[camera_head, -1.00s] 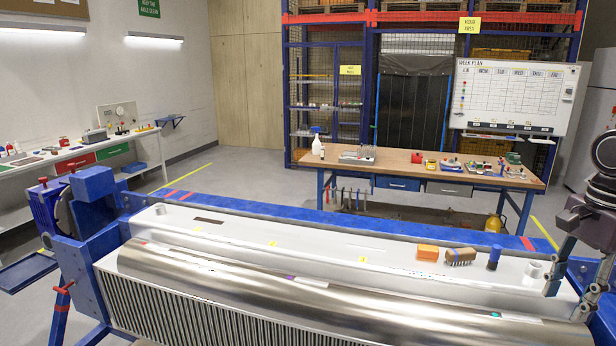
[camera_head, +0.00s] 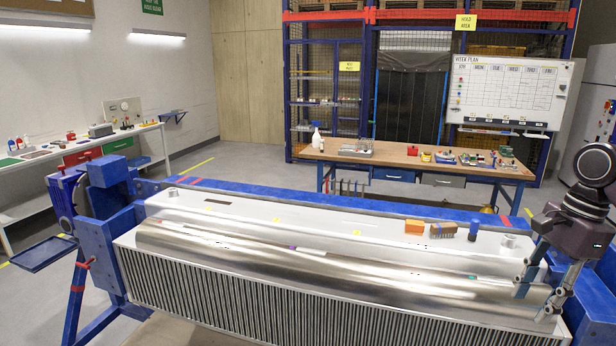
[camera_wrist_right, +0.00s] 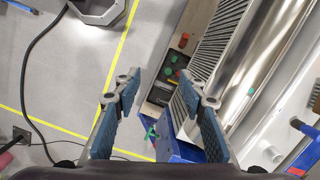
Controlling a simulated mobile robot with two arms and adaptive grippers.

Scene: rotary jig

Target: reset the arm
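My right gripper (camera_head: 534,302) is at the right end of the jig in the head view, its fingers pointing down and apart. In the right wrist view the two fingers (camera_wrist_right: 168,95) are spread with nothing between them. The rotary jig holds a long metal workpiece with a shiny rounded cover (camera_head: 320,262) and a ribbed front (camera_head: 250,300) in a blue frame (camera_head: 310,200). A control box (camera_wrist_right: 168,70) with red and green buttons shows beyond the fingertips in the wrist view. My left gripper is not in view.
An orange block (camera_head: 414,227), a brush (camera_head: 443,228) and a dark blue cylinder (camera_head: 473,231) stand on the workpiece's flat top. A wooden workbench (camera_head: 400,160) stands behind. A blue tray (camera_head: 40,254) sticks out at the left. Grey floor (camera_wrist_right: 60,85) lies beside the jig.

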